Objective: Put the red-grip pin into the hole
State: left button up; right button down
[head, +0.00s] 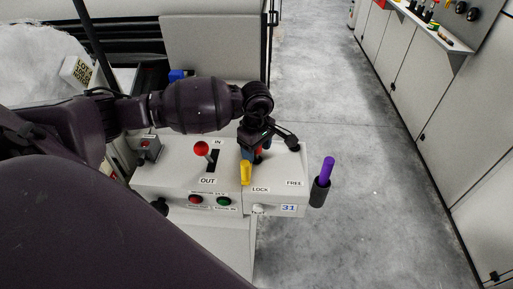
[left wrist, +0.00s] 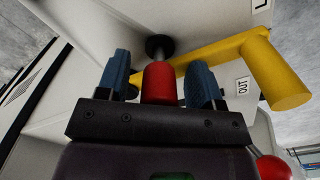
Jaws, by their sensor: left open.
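The red-grip pin (left wrist: 160,84) stands between the two blue-padded fingers of my left gripper (left wrist: 163,82) in the left wrist view. The jaws are open, with a gap visible on each side of the grip. A short metal shank runs from the grip to a dark round collar (left wrist: 160,46), which looks like the hole; how deep the shank sits cannot be told. In the head view my left gripper (head: 256,148) is over the top of the white control box (head: 275,172), hiding most of the pin. My right gripper is not in view.
A yellow lever (head: 246,173) is close beside the gripper; it also shows in the left wrist view (left wrist: 272,75). A red-knobbed lever (head: 201,149) stands left of it. A purple-handled tool (head: 327,170) sits in a dark holder at the box's right. Grey floor lies beyond.

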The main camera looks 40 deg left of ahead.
pick_arm(q)
notch_tip(320, 180, up, 4)
jog(key=shift+w+r, duration=0.1)
jog(key=shift+r, duration=0.05)
notch_tip(320, 180, up, 5)
jog(key=shift+r, duration=0.8)
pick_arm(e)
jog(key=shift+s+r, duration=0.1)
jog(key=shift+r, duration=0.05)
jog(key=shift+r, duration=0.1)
